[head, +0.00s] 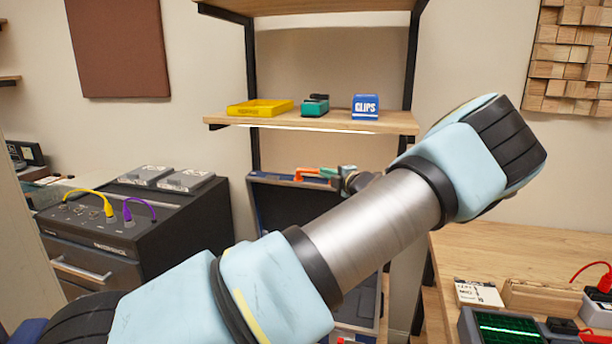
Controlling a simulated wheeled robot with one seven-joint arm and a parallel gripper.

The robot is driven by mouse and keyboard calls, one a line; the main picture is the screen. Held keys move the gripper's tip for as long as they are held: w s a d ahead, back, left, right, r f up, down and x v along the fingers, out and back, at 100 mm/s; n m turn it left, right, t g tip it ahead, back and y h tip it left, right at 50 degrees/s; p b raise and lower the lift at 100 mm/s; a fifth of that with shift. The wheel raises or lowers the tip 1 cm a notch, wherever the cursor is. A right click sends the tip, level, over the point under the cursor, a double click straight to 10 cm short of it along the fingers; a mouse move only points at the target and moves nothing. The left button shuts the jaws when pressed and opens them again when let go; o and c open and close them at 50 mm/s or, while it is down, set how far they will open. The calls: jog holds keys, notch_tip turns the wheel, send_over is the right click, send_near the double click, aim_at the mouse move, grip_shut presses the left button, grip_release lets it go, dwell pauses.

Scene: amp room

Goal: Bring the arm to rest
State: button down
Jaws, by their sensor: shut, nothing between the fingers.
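My arm crosses the head view from the lower left to the upper right, with pale blue covers and a bare metal link. It bends at a black ribbed joint at the upper right. My gripper is not in view, so I cannot see its fingers or what is near them.
Behind the arm, a wooden shelf (240,119) holds a yellow tray (260,108), a teal-and-black item (315,106) and a blue CLIPS box (365,107). A black cabinet (175,225) with yellow and purple cables stands left. A wooden bench (520,262) with electronics is at right.

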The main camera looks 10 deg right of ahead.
jog(key=s+a+f+n+g+y, duration=0.1)
jog(key=s+a+f+n+g, duration=0.25)
jog(key=a+n, duration=0.45)
jog(key=s+a+f+n+g, duration=0.2)
jog(key=a+n+g, duration=0.2)
jog(key=a+n, duration=0.45)
jog(key=s+a+f+n+g+y, duration=0.1)
jog(key=s+a+f+n+g, duration=0.25)
jog(key=a+n, duration=0.45)
jog(key=s+a+r+n+g+h, duration=0.1)
jog(key=s+a+r+n+h, duration=0.1)
jog(key=s+n, duration=0.5)
jog(key=s+a+r+n+g+h, duration=0.1)
jog(key=s+a+r+n+h, duration=0.1)
jog(key=s+n, duration=0.5)
jog(key=s+a+r+n+g+h, duration=0.1)
jog(key=s+a+r+n+h, duration=0.1)
jog(key=s+n, duration=0.5)
jog(key=shift+a+n+g+h, duration=0.4)
jog(key=shift+n+h, duration=0.3)
jog(key=shift+n, duration=1.55)
jog(key=shift+f, duration=0.1)
